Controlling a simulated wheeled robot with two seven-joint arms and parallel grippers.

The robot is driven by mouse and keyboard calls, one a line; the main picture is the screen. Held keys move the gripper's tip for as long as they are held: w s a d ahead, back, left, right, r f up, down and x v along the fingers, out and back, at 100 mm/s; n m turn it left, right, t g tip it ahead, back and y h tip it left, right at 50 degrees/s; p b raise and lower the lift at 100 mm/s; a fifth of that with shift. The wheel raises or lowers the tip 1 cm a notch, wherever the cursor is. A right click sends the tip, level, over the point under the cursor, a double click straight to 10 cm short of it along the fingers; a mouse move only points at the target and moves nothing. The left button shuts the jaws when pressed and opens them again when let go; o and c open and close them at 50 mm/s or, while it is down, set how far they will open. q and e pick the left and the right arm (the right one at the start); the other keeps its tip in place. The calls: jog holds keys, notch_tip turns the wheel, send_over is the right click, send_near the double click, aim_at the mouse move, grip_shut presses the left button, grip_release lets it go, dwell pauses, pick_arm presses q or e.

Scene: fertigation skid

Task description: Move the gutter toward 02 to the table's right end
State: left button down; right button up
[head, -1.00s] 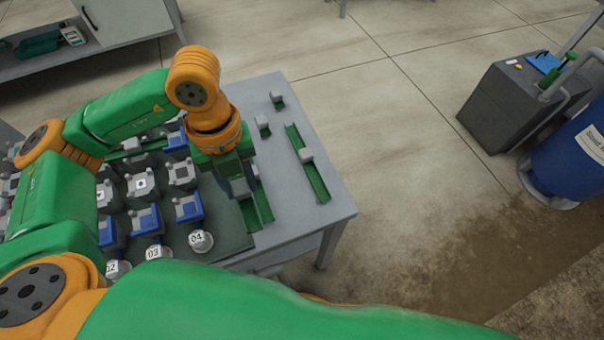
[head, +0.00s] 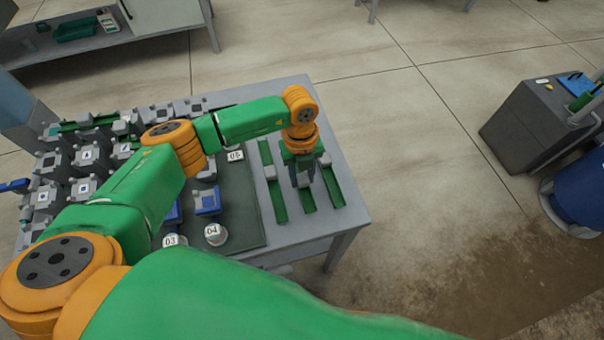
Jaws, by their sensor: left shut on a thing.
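My left gripper (head: 302,172) points down over the table's right end and is shut on a green gutter (head: 307,200) with a grey block, partly hidden by the fingers. I cannot tell whether this gutter touches the table. One green gutter (head: 279,205) with a grey block lies to its left, and another green gutter (head: 333,188) lies to its right, nearer the table (head: 345,203) edge. The three run roughly parallel. Round white labels 03 (head: 171,240) and 04 (head: 213,234) show at the front; label 02 is not visible. My right gripper is out of view.
Several grey and blue fittings stand in rows on the left of the table, partly behind my left arm. A dark mat (head: 243,215) lies left of the gutters. A grey cabinet unit (head: 535,118) and a blue drum (head: 580,190) stand on the floor at the right.

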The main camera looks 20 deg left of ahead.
aim_at(301, 173)
pick_arm(q)
jog(key=c, duration=0.5)
grip_release()
jog(key=r, duration=1.2)
jog(key=shift+w+a+r, duration=0.1)
jog(key=shift+w+a, duration=0.2)
jog(key=shift+w, duration=0.1)
